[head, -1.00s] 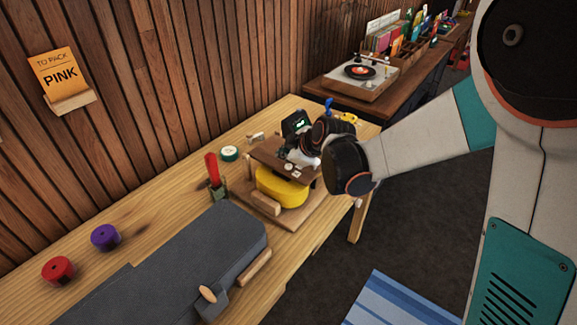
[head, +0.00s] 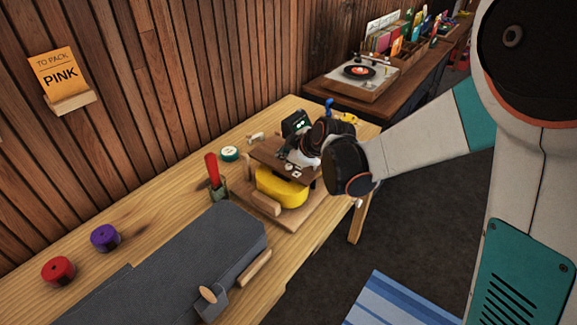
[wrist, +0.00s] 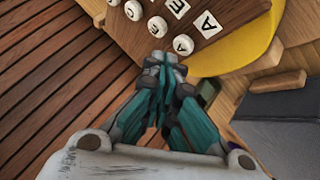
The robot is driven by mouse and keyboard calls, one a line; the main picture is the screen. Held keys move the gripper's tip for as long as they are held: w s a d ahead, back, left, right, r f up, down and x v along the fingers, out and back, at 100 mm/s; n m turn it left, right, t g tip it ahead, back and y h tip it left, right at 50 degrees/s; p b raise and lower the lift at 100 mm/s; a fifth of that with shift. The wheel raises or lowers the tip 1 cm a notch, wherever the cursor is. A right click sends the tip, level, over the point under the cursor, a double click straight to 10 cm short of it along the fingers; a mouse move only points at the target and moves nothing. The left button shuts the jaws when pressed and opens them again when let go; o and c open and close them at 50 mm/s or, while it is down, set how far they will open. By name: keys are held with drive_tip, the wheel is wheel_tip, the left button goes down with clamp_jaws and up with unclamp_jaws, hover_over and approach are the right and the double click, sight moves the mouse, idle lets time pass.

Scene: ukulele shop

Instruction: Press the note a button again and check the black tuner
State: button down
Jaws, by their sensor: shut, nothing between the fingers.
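The black tuner (head: 296,123) stands at the back of the wooden jig, its small screen showing green marks too small to read. My gripper (wrist: 160,58) is shut and empty, fingertips down close to the row of white lettered buttons. The note A button (wrist: 183,45) is just right of the fingertips in the wrist view, beside a white tile marked A (wrist: 207,23). I cannot tell whether the fingers touch it. Other buttons (wrist: 157,27) run up and left. In the head view my gripper (head: 286,158) partly hides the brown board; two white pieces show.
A yellow ukulele body (head: 283,188) sits under the board on the jig.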

sight(286, 167)
drive_tip(key=shift+f+b, duration=0.3)
drive_tip(key=shift+f, duration=0.05)
drive_tip(key=shift+f+b, duration=0.45)
drive_tip(key=shift+f, duration=0.1)
idle(0.7)
drive_tip(key=shift+r, duration=0.1)
drive_tip(key=shift+r+p, duration=0.7)
drive_tip(key=shift+r, duration=0.2)
drive_tip(key=shift+r+p, duration=1.75)
drive_tip(key=shift+r, duration=0.7)
